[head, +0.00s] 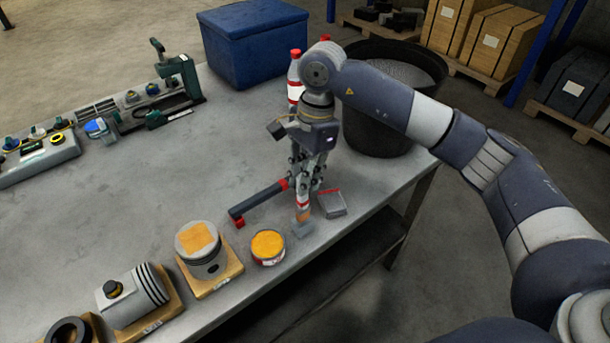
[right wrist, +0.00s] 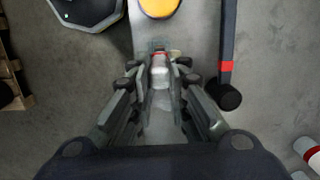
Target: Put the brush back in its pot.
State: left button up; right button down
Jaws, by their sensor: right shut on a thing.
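My right gripper (head: 303,190) points down over the front right part of the bench. It is shut on the brush (head: 303,214), which hangs roughly upright with its red band and orange part below the fingers and a grey end lowest. In the right wrist view the brush (right wrist: 160,72) shows between the fingers, its upper part hidden by them. The pot (head: 268,247), a low round tin with a yellow-orange top, stands just left of and nearer than the brush. The brush is beside the pot, not in it. The pot (right wrist: 158,6) is cut off at the top of the wrist view. My left gripper is out of view.
A dark bar tool with red ends (head: 258,203) lies left of the gripper. A grey block with a red edge (head: 331,204) lies right of it. A piston on a wooden base (head: 203,262) stands left of the pot. A bottle (head: 294,77) and blue box (head: 250,45) stand behind.

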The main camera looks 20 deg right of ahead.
jog(key=shift+f+b, duration=2.4)
jog(key=shift+f, duration=0.15)
jog(key=c, duration=1.5)
grip_release()
jog(key=shift+r, duration=0.1)
jog(key=shift+o, duration=0.2)
notch_tip(320, 180, up, 12)
jog(key=d, duration=0.1)
jog(key=shift+w+d, duration=0.3)
jog(key=shift+d, duration=0.05)
